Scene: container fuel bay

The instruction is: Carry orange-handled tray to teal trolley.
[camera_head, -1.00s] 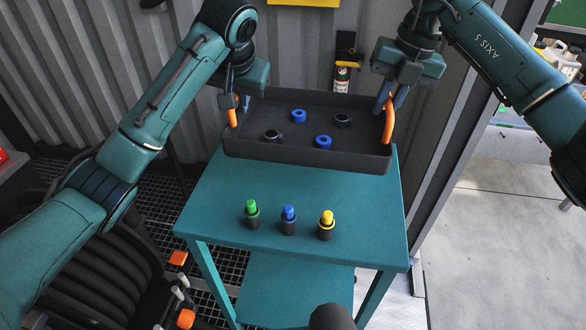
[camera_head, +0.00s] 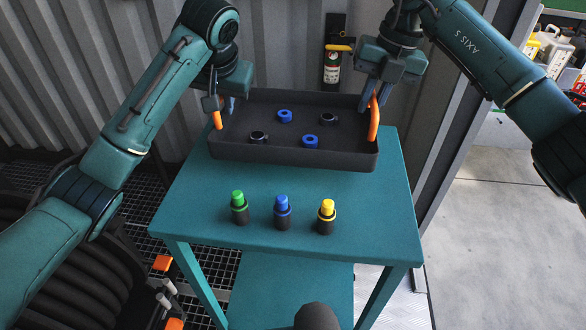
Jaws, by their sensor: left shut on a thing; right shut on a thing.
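The black tray (camera_head: 330,158) with orange handles is level over the back part of the teal trolley (camera_head: 290,240); I cannot tell whether it touches the top. Two blue rings and two black rings lie in it. My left gripper (camera_head: 217,112) is shut on the left orange handle (camera_head: 217,120). My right gripper (camera_head: 373,98) is shut on the right orange handle (camera_head: 374,120). The trolley's lower shelf (camera_head: 280,290) shows below.
A green-topped (camera_head: 239,207), a blue-topped (camera_head: 282,211) and a yellow-topped fitting (camera_head: 326,216) stand on the trolley's front half. A corrugated wall (camera_head: 290,40) with a small extinguisher (camera_head: 333,68) is behind. Open floor (camera_head: 500,230) lies at right.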

